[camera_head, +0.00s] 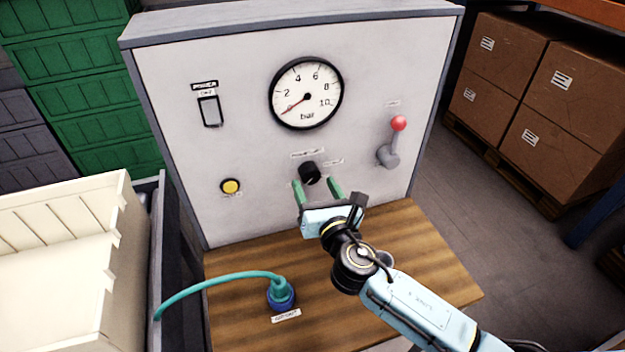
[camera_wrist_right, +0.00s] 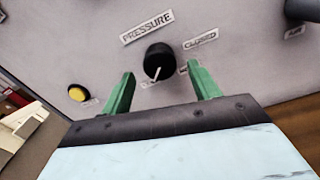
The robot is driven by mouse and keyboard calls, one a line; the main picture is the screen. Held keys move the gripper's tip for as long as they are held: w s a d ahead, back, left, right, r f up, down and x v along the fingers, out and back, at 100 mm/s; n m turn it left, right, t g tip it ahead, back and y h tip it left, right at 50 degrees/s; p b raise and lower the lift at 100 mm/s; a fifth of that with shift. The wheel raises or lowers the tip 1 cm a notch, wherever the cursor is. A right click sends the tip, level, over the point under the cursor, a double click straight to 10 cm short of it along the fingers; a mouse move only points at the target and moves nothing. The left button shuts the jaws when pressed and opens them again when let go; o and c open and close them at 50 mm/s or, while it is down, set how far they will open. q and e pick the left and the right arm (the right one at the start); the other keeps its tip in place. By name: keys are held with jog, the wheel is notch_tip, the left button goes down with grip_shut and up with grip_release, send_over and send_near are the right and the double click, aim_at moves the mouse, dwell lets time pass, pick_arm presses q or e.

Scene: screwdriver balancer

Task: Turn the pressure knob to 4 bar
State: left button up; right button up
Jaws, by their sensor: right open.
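The black pressure knob (camera_head: 310,173) sits on the grey panel below the gauge, under a label reading PRESSURE; it also shows in the right wrist view (camera_wrist_right: 160,62) with a white pointer line toward its lower part. The round gauge (camera_head: 306,93), marked in bar, has its red needle at the low end of the scale, below 2. My right gripper (camera_head: 318,190) is open, its green fingers to either side of and just below the knob, apart from it; in the wrist view the fingers (camera_wrist_right: 162,88) point at the panel with nothing between them. My left gripper is not in view.
The panel carries a power switch (camera_head: 210,110), a yellow button (camera_head: 230,186) and a red-tipped lever (camera_head: 398,124). A teal hose plugs into a blue fitting (camera_head: 281,294) on the wooden worktop (camera_head: 235,260). Cream crates (camera_head: 60,260) stand left, cardboard boxes (camera_head: 505,55) right.

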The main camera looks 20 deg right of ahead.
jog(key=shift+w, duration=1.35)
jog(key=shift+c, duration=0.5)
jog(key=c, duration=0.9)
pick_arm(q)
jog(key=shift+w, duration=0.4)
